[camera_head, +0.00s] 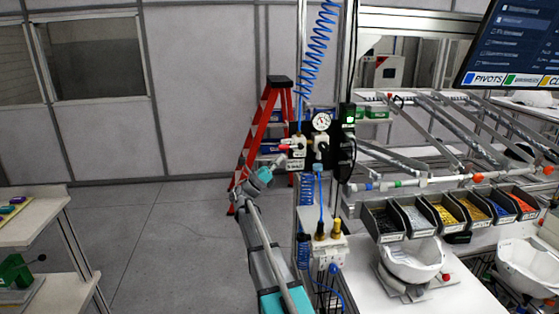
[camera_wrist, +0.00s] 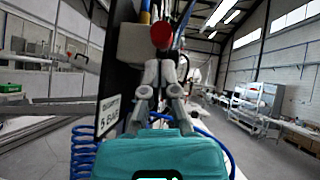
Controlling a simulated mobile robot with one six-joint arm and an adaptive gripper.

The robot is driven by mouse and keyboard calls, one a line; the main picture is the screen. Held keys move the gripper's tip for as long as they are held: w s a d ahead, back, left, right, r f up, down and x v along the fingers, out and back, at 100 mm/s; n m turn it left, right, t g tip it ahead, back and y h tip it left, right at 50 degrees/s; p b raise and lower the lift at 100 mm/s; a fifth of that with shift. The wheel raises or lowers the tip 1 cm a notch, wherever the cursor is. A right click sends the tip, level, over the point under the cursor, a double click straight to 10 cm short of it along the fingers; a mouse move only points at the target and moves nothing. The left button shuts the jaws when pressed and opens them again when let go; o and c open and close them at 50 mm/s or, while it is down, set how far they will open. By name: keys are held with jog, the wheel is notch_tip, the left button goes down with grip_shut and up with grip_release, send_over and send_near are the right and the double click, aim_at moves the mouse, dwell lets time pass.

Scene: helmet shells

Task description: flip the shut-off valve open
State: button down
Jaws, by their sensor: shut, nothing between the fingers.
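The shut-off valve sits on a dark panel (camera_head: 341,146) below a round pressure gauge (camera_head: 321,121). Its red handle (camera_head: 284,147) points left, toward my arm, in the head view. In the wrist view the red handle (camera_wrist: 162,37) shows end-on as a round tip, in front of a grey block (camera_wrist: 136,44). My gripper (camera_wrist: 161,68) is shut and empty, its fingertips just below the red tip in the picture. Whether they touch it I cannot tell. In the head view my gripper (camera_head: 279,161) is small, close below and left of the handle.
A blue coiled hose (camera_head: 321,38) hangs above the panel; another coil (camera_wrist: 84,150) is low left in the wrist view. A red ladder (camera_head: 265,120) stands behind. Parts bins (camera_head: 382,222) and a white helmet shell (camera_head: 411,262) are at right. Open floor lies left.

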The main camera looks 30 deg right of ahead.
jog(key=s+d+f+b+v, duration=0.1)
jog(key=b+v, duration=0.7)
jog(key=v, duration=0.3)
jog(key=shift+w+f+b, duration=0.25)
jog(key=shift+f+b, duration=0.15)
jog(key=shift+f, duration=0.2)
